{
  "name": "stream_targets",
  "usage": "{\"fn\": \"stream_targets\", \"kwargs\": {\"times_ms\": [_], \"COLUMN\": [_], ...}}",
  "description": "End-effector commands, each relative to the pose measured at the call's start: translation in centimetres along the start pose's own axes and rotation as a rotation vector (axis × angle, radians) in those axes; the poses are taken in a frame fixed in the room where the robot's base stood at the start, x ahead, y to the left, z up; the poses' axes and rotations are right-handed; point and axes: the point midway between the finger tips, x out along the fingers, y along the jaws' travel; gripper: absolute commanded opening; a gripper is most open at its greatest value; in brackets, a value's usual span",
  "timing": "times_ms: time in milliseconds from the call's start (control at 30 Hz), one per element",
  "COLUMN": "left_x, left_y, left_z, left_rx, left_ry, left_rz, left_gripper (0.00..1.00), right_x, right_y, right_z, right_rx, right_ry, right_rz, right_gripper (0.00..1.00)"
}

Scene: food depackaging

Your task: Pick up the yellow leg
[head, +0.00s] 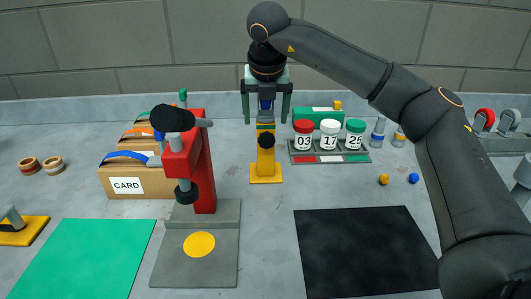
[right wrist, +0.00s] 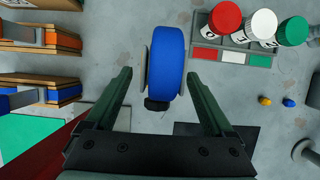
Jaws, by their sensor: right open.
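A yellow upright post (head: 265,165) on a square yellow base, the likely yellow leg, stands at the middle of the bench. It has a black knob (head: 266,141) on its front and a blue part (head: 266,104) at its top. My right gripper (head: 266,118) points down over it, open, with one finger on each side of the top. In the right wrist view, the blue top (right wrist: 174,60) and a grey disc lie between the open fingers (right wrist: 157,76); the yellow is hidden there. Contact cannot be told. My left gripper is not in view.
A red press (head: 205,165) stands close left, before card boxes (head: 130,182). A rack (head: 328,158) of lidded jars is close right. A black mat (head: 365,250) and green mat (head: 85,258) lie in front. Small yellow and blue knobs (head: 413,178) lie right.

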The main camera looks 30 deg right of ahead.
Motion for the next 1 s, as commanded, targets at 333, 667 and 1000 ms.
{"fn": "stream_targets", "kwargs": {"times_ms": [333,667,1000], "left_x": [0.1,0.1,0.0], "left_y": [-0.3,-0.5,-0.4], "left_z": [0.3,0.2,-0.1], "left_rx": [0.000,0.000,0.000], "left_ry": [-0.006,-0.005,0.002], "left_rz": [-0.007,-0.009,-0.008], "left_gripper": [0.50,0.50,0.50], "right_x": [1.9,1.8,1.8], "right_y": [-0.1,-0.1,-0.1], "right_z": [0.0,0.0,0.0], "right_rx": [0.001,0.001,0.001], "right_ry": [-0.001,-0.001,-0.001], "right_rz": [0.001,0.001,0.001], "right_gripper": [0.88,0.57,0.19]}}
